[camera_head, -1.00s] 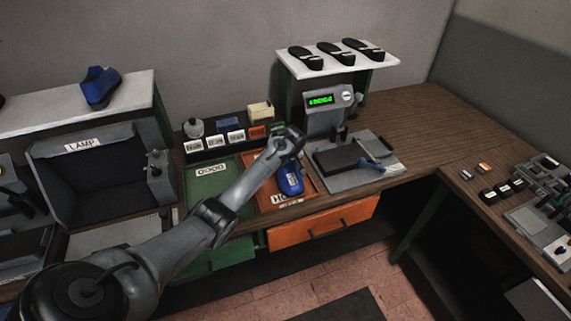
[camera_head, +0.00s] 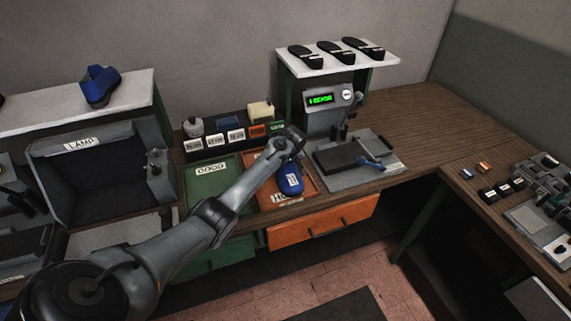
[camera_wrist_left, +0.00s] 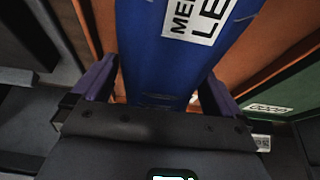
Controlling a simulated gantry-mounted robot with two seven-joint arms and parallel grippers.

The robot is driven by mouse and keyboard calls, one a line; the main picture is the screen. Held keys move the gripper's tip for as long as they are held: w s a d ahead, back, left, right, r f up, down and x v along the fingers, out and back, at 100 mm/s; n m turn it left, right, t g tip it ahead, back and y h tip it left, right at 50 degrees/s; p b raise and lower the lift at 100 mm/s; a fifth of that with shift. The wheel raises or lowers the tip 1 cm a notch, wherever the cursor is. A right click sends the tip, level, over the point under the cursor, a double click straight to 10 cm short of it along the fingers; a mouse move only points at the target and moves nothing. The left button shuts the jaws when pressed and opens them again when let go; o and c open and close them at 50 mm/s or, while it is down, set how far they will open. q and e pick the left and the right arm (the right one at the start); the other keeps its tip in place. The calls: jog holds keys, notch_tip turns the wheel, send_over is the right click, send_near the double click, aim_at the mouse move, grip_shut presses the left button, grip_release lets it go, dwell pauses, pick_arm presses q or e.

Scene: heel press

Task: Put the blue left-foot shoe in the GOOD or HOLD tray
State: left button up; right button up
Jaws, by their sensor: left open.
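A blue shoe (camera_head: 290,181) is at the orange HOLD tray (camera_head: 262,196), its toe toward the tray's front label. It also shows in the left wrist view (camera_wrist_left: 165,60), with a white label whose text is cut off. My left gripper (camera_head: 290,143) is at the shoe's far end. In the wrist view the purple fingers of my left gripper (camera_wrist_left: 155,82) are open, one on each side of the shoe. I cannot tell whether they touch it. The green GOOD tray (camera_head: 215,190) is left of the HOLD tray and holds no shoe in its visible part. My right gripper is out of view.
Another blue shoe (camera_head: 100,86) stands on the left white shelf. A press (camera_head: 345,155) with a lit green display stands right of the trays. Black soles (camera_head: 342,50) lie on the shelf above it. Labelled blocks (camera_head: 236,137) line the back of the trays. The bench beyond the press is clear.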

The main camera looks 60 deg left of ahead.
pick_arm(q)
jog(key=p+v, duration=0.1)
jog(key=v, duration=0.9)
jog(key=shift+d+r+p, duration=0.2)
jog(key=shift+p, duration=0.1)
jog(key=s+d+f+m, duration=0.1)
jog(key=d+f+m, duration=0.1)
jog(key=d, duration=0.2)
jog(key=s+d+f+m, duration=0.2)
jog(key=d+f, duration=0.1)
jog(key=d, duration=0.1)
jog(key=s+d+f+m+t, duration=0.1)
jog(key=s+d+f+m, duration=0.1)
jog(key=d+f, duration=0.1)
jog(key=shift+s+d+f, duration=0.1)
jog(key=shift+d+f, duration=0.1)
jog(key=shift+d, duration=0.25)
jog(key=s+d+f+m+t+h, duration=0.1)
jog(key=s+d+f+m+h, duration=0.25)
jog(key=s+d+m, duration=0.95)
jog(key=s+d+r+n, duration=0.2)
jog(key=s+d+r, duration=0.1)
jog(key=s+d, duration=0.95)
notch_tip(320, 180, up, 26)
jog(key=p, duration=2.5)
jog(key=shift+w+f+t+h+p, duration=0.2)
jog(key=shift+w+t+h+p, duration=0.1)
jog(key=shift+h, duration=0.15)
